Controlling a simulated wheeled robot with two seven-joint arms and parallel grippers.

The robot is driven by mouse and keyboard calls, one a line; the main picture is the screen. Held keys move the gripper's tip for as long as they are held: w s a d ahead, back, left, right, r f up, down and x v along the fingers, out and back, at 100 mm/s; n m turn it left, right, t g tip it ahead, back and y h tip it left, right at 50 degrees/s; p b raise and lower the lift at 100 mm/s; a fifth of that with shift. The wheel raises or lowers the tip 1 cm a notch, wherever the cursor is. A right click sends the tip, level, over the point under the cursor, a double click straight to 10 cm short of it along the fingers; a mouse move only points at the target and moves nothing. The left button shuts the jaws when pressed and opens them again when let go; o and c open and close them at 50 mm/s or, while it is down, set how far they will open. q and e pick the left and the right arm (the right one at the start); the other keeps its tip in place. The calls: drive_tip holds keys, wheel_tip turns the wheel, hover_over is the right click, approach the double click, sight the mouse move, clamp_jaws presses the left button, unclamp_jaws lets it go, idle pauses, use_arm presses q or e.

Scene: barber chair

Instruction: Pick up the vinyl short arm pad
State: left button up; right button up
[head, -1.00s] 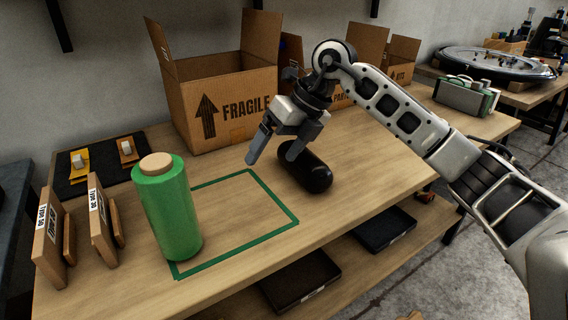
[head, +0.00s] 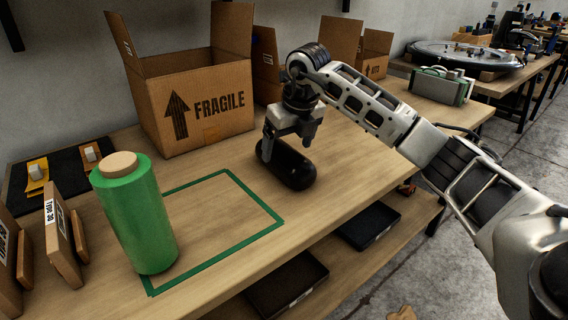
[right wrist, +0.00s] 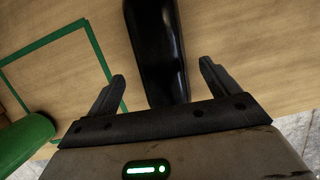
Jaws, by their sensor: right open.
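The vinyl short arm pad (head: 288,166) is a glossy black rounded cylinder lying on the wooden table, to the right of the green taped outline. My right gripper (head: 286,146) is over it, pointing down, with its fingers reaching toward the pad's sides. In the right wrist view the pad (right wrist: 158,50) runs away from the gripper between the two open fingers (right wrist: 161,80), with a gap on each side. My left gripper is not in view.
A green roll (head: 134,213) stands upright at the left of the green outline (head: 262,202). A cardboard box marked FRAGILE (head: 202,108) stands behind. Type-marked boards (head: 62,236) are at the far left. A lower shelf holds black trays (head: 366,226).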

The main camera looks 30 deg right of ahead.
sight(287, 151)
drive_tip(key=b+x, duration=0.1)
drive_tip(key=x, duration=0.4)
drive_tip(key=shift+d, duration=0.1)
drive_tip(key=c, duration=1.2)
drive_tip(key=shift+r, duration=0.1)
